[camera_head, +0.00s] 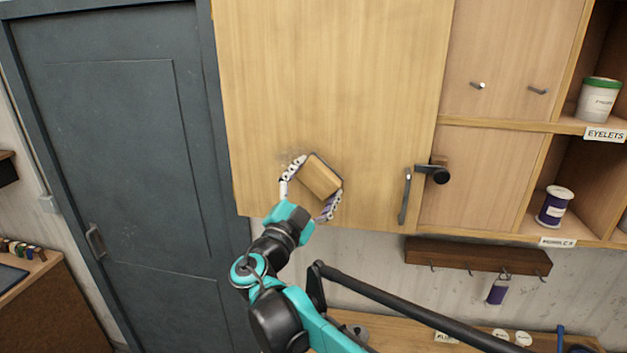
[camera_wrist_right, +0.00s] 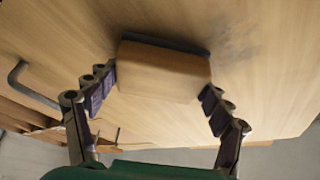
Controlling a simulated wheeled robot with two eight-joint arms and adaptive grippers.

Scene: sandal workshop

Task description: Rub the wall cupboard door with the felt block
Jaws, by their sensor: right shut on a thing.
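The wall cupboard door (camera_head: 335,75) is a large pale wood panel with a dark bar handle (camera_head: 405,197) at its lower right. My right gripper (camera_head: 316,180) is shut on the felt block (camera_head: 321,177), a wooden block with a dark felt face. The block is at the lower part of the door with its felt side towards the wood. In the right wrist view the block (camera_wrist_right: 163,72) sits between both fingers, and its dark felt edge is at or very near the door surface. A grey smudge (camera_wrist_right: 236,45) shows on the door beside the block. My left gripper is not in view.
A dark grey door (camera_head: 125,150) stands to the left. Open shelves at the right hold an eyelets tub (camera_head: 598,101) and a purple spool (camera_head: 554,207). A hook rail (camera_head: 478,257) hangs below, above a workbench.

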